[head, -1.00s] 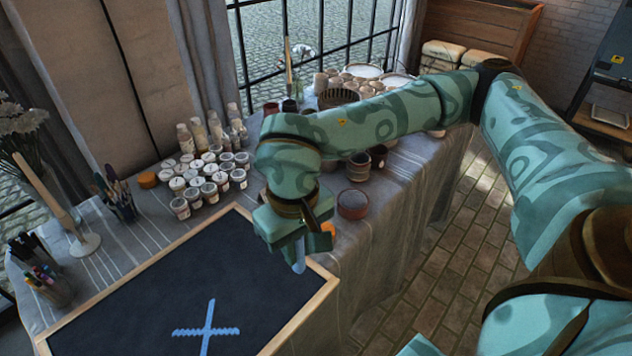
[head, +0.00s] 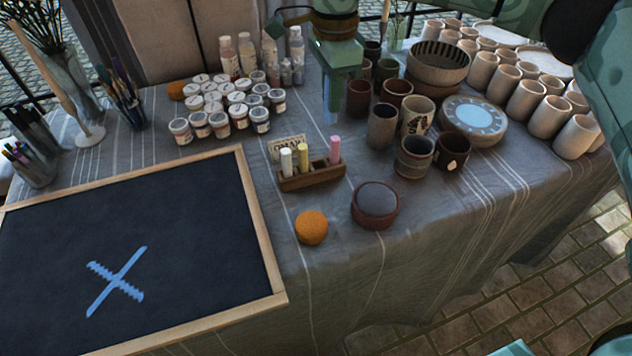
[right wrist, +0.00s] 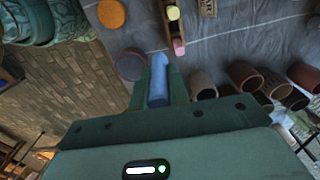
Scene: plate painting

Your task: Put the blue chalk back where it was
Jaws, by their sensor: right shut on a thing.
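My right gripper (head: 336,95) is shut on the blue chalk (head: 328,105), which hangs down from it at the back of the table. The blue chalk also shows between the fingers in the right wrist view (right wrist: 158,85). A small brown wooden holder (head: 313,178) stands below and in front of it on the cloth. The holder carries a white chalk (head: 286,162), a yellow chalk (head: 303,154) and a pink chalk (head: 335,150), with an empty slot between yellow and pink. The chalk is apart from the holder. My left gripper is not in view.
A blackboard (head: 200,215) with a blue cross lies at the left. An orange sponge (head: 311,228) and a round dark-lidded pot (head: 376,204) stand before the holder. Cups (head: 382,127) crowd its right; paint jars (head: 240,117) stand behind left.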

